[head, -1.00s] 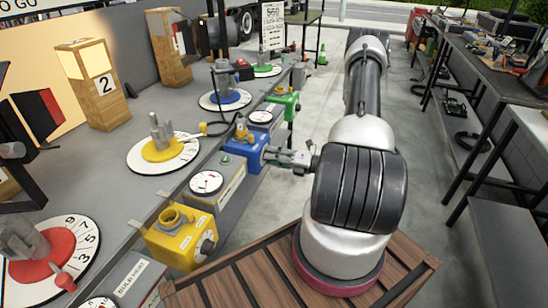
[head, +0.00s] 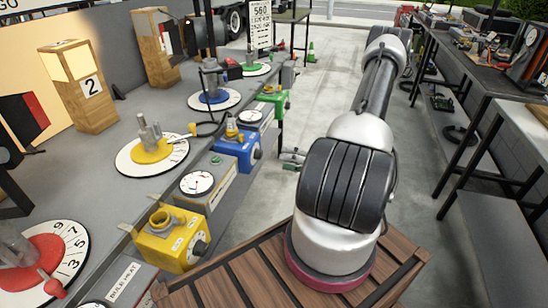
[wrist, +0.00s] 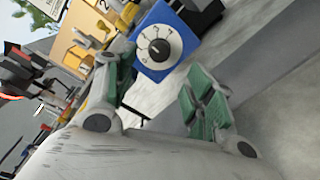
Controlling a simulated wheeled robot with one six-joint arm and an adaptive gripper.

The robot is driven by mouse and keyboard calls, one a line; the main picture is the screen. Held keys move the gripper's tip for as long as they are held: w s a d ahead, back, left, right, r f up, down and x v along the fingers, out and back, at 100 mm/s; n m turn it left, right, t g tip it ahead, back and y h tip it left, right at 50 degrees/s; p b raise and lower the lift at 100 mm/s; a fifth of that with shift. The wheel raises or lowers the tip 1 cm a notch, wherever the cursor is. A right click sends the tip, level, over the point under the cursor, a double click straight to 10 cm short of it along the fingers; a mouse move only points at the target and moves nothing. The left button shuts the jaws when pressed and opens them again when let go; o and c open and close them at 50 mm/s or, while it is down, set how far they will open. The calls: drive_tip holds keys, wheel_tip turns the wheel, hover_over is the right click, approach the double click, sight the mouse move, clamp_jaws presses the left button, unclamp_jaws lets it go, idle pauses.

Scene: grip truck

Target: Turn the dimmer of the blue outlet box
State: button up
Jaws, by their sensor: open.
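The blue outlet box (head: 235,151) stands at the right edge of the grey bench, with a yellow fitting on top. Its dimmer (wrist: 159,50) is a black round knob on a white numbered dial, on the side facing my wrist camera. In the head view the dimmer (head: 257,154) shows only as a small dark knob. My gripper (wrist: 164,88) is open and empty, with green pads on both fingers. The dimmer lies beyond the fingertips, apart from them. In the head view my gripper (head: 292,158) is to the right of the box, partly hidden by my arm.
A yellow box (head: 172,238) and a grey gauge box (head: 200,184) stand nearer along the bench edge. A green box (head: 273,100) stands farther along. A dark cable lies behind the blue box.

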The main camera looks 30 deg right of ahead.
drive_tip(key=shift+v, duration=1.45)
